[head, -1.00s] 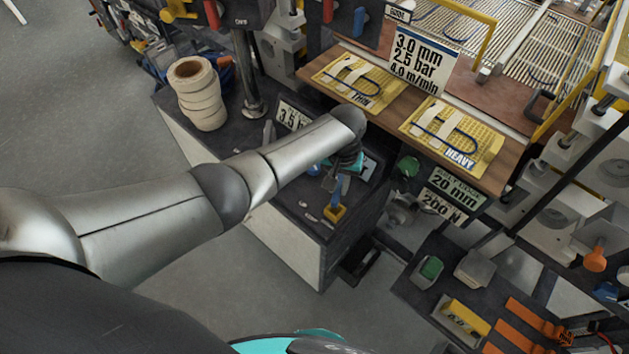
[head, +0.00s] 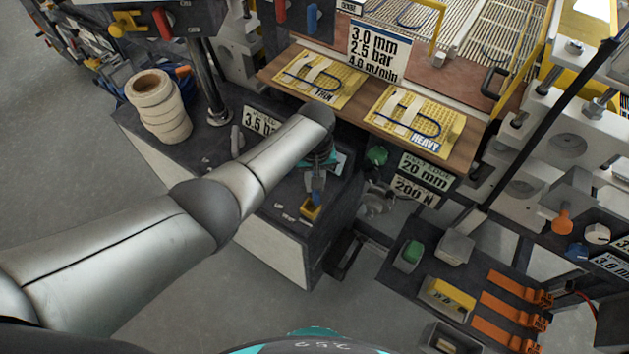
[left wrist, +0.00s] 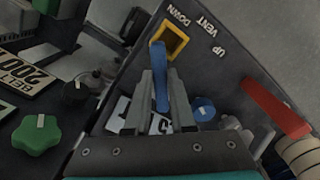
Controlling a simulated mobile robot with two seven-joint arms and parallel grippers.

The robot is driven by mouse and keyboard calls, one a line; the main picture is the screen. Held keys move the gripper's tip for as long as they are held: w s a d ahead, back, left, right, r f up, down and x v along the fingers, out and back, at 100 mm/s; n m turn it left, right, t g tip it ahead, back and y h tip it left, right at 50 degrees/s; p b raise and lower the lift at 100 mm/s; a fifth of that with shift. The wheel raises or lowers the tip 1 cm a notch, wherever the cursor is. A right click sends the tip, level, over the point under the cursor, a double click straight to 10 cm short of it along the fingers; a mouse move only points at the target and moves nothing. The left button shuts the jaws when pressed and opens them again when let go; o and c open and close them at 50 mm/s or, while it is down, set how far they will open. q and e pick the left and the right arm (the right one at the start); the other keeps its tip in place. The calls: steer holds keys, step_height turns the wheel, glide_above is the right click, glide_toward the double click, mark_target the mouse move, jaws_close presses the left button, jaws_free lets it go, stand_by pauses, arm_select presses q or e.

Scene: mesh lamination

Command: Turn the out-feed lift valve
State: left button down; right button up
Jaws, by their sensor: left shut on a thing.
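A blue lever (left wrist: 158,80) stands on a dark panel marked DOWN, VENT and UP (left wrist: 206,25); these words appear upside down in the left wrist view. Its tip is beside a yellow square frame (left wrist: 171,39). My left gripper (left wrist: 164,88) is shut on the blue lever, with one grey finger on each side. In the head view the lever (head: 317,187) and the yellow frame (head: 311,208) show below my left gripper (head: 319,172), whose fingers are partly hidden by the wrist. The lever's base is hidden. My right gripper is in neither view.
A red lever (left wrist: 273,107) and a blue knob (left wrist: 204,108) are near the gripper. A green knob (left wrist: 37,134) is at left. White tape rolls (head: 159,108) stand on the dark cabinet. Open floor (head: 190,290) is in front.

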arm_select(q)
steer(key=c, duration=0.8)
jaws_free()
steer(key=shift+o, duration=0.2)
steer(key=shift+r, duration=0.1)
step_height(320, 180, up, 15)
steer(key=p, duration=0.3)
